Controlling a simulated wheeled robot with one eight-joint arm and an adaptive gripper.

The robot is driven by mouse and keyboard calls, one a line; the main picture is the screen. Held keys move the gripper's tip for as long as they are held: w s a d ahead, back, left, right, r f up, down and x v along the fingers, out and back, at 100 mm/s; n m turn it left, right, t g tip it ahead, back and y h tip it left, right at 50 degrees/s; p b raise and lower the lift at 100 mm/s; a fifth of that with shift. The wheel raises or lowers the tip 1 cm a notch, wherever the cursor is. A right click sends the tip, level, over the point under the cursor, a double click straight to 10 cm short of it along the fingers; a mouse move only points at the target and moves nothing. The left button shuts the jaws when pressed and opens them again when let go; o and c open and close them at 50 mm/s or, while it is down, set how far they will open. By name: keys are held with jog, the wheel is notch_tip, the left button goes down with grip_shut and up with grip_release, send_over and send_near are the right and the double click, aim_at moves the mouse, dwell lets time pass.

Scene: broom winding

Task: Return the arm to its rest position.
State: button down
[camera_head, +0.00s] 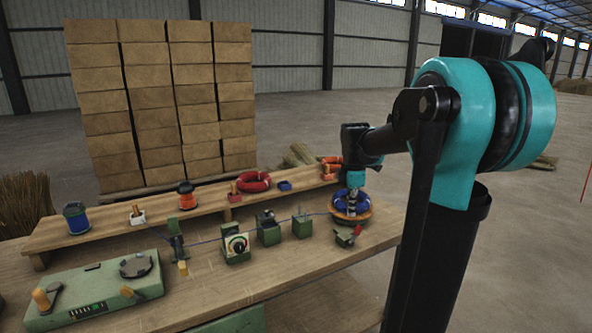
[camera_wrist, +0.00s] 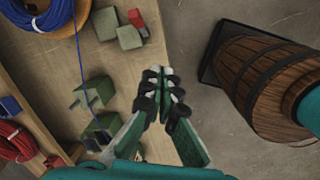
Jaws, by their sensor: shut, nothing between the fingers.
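My gripper (camera_wrist: 162,75) is shut and empty in the wrist view, its fingertips together above the table's edge and the grey floor. In the head view my arm reaches out over the far right end of the workbench (camera_head: 190,285), with its wrist bent downward near the blue wire coil (camera_head: 345,208). The fingertips are too small to make out there. The coil sits in a round wooden holder and also shows at the upper left of the wrist view (camera_wrist: 65,12). The gripper is apart from it.
Green fixtures (camera_head: 268,228) stand along a blue wire on the workbench. A raised shelf behind carries a red coil (camera_head: 254,181) and spools. A wooden barrel (camera_wrist: 262,85) stands on the floor in the wrist view. Stacked boxes (camera_head: 160,100) stand behind the bench.

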jog(key=s+a+f+m+t, duration=0.1)
jog(key=s+f+m, duration=0.7)
jog(key=s, duration=0.3)
jog(key=s+a+f+m+t, duration=0.2)
jog(key=s+f+m, duration=0.7)
jog(key=s+m, duration=0.1)
jog(key=shift+s+y, duration=0.3)
jog(key=shift+s, duration=0.45)
